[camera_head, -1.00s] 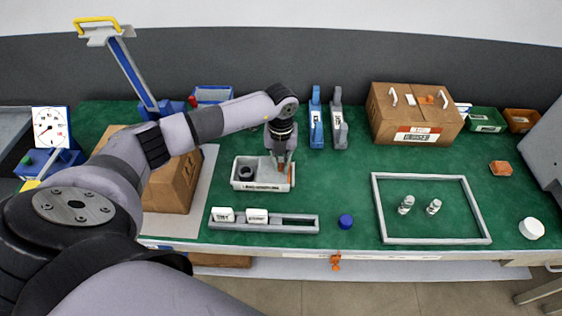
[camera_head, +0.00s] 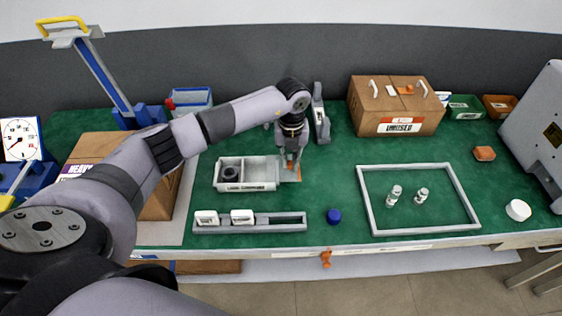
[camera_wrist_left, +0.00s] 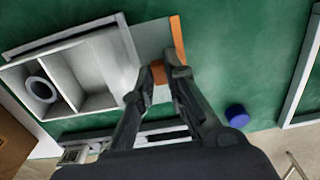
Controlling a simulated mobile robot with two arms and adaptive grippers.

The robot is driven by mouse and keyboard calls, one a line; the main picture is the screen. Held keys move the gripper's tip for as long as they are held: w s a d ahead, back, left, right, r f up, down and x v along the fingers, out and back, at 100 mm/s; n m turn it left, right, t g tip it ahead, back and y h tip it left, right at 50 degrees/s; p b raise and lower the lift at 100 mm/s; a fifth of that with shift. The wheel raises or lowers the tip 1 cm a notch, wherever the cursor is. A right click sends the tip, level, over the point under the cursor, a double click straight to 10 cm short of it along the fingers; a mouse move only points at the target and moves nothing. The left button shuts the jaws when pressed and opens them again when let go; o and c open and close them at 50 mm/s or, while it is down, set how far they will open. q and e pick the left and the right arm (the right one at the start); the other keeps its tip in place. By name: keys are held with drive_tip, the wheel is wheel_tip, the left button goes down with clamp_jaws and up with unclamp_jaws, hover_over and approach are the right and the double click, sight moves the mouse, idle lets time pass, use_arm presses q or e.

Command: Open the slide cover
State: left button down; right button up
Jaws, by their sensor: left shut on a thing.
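A white two-compartment box (camera_head: 248,186) stands on the green mat, and it also shows in the left wrist view (camera_wrist_left: 98,62). Its left compartment holds a dark ring (camera_wrist_left: 40,89); the right one looks empty and uncovered. The grey slide cover (camera_wrist_left: 149,38) with an orange edge (camera_wrist_left: 178,40) sticks out to the right of the box. My left gripper (camera_head: 293,162) is over the cover, its fingers (camera_wrist_left: 166,72) shut on an orange tab (camera_wrist_left: 158,74) of the cover. The fingertips partly hide the tab. My right gripper is not in view.
A grey rail tray (camera_head: 280,228) with two white blocks and a blue cap (camera_head: 333,216) lie in front. A grey frame (camera_head: 400,234) with two small bottles is to the right. The mat between cover and frame is clear.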

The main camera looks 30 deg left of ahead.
sight(289, 163)
use_arm(q)
drive_tip(key=shift+a, duration=0.1)
drive_tip(key=c, duration=1.6)
unclamp_jaws()
wheel_tip(289, 163, up, 12)
drive_tip(key=shift+s, duration=0.1)
